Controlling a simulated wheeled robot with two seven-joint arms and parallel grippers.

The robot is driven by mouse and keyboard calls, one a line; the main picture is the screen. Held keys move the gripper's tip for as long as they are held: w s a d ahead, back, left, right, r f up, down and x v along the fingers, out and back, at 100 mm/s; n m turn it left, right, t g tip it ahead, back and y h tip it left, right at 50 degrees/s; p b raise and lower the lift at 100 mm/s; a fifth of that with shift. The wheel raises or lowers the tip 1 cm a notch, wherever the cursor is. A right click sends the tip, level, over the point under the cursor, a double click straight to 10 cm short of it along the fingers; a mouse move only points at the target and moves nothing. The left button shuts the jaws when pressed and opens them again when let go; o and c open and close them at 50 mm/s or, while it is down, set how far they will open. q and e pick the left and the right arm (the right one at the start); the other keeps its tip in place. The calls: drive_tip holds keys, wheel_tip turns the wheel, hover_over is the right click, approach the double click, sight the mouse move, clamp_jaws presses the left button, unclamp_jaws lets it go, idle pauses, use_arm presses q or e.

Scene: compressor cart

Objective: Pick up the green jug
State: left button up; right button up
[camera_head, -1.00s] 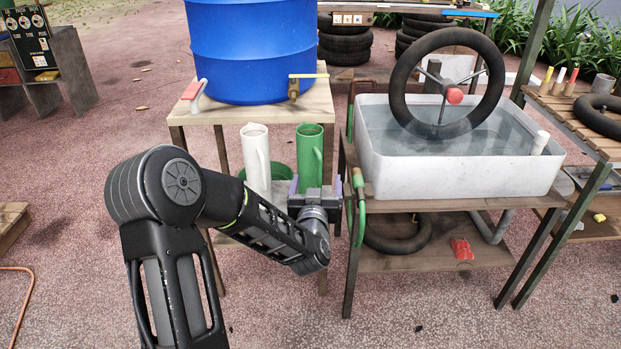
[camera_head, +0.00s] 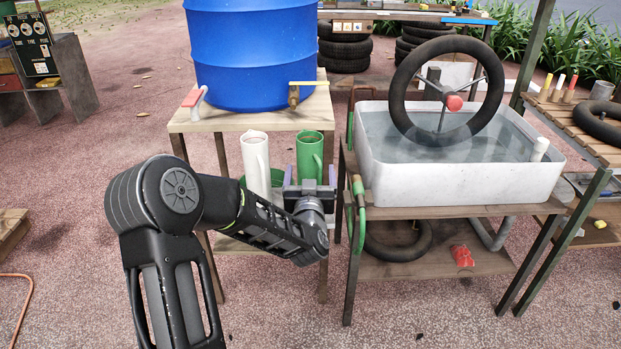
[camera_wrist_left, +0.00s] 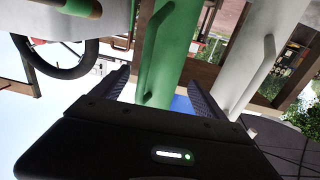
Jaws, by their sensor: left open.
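The green jug (camera_head: 310,152) stands upright on the stand's lower level, beside a white jug (camera_head: 256,160) on its left. My left gripper (camera_head: 311,182) is open at the green jug, with its two fingers to either side of the jug's lower part. In the left wrist view the green jug (camera_wrist_left: 168,55) and its handle show between the open fingers (camera_wrist_left: 160,90), and the white jug (camera_wrist_left: 255,50) is just outside the right finger. I cannot tell whether the fingers touch the green jug. My right gripper is not in view.
A blue barrel (camera_head: 250,55) with a tap stands on the wooden stand (camera_head: 215,122) above the jugs. A white water tub (camera_head: 470,182) with a wheel in it is close on the right. A green-handled hose (camera_head: 359,205) hangs at its table's left edge.

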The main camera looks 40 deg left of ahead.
sight(310, 166)
use_arm(q)
drive_tip(key=shift+x, duration=2.6)
drive_tip(key=shift+s+r, duration=0.1)
drive_tip(key=shift+r, duration=0.1)
drive_tip(key=shift+c, duration=0.4)
clamp_jaws()
